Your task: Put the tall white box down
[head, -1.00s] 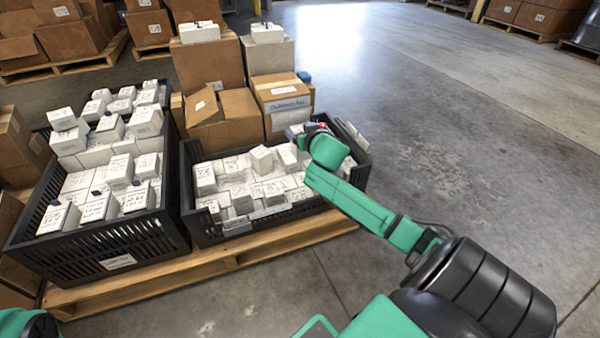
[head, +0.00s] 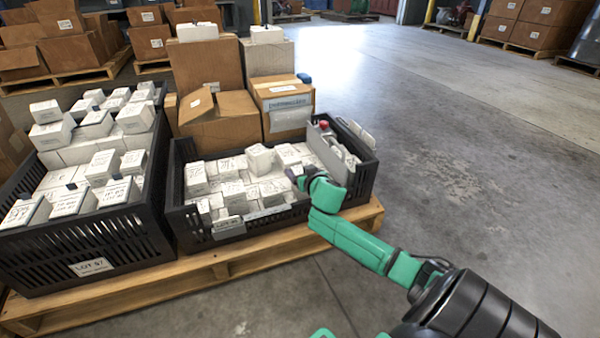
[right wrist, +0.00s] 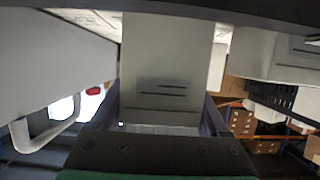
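The tall white box (right wrist: 165,65), with small dark print, fills the gap between my right gripper's fingers in the right wrist view. My right gripper (head: 299,173) is shut on it, over the right part of the right black crate (head: 262,228) in the head view. There the held box is hard to tell from the white boxes around it, and I cannot tell whether its base touches anything. A pale grey upright panel (head: 328,152) and a red-topped item stand just behind the gripper. My left gripper is out of view.
The left black crate (head: 120,245) holds many white boxes. Both crates stand on a wooden pallet (head: 225,268), with brown cartons (head: 222,120) behind. The crate walls rise close around the gripper. Open floor lies to the right.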

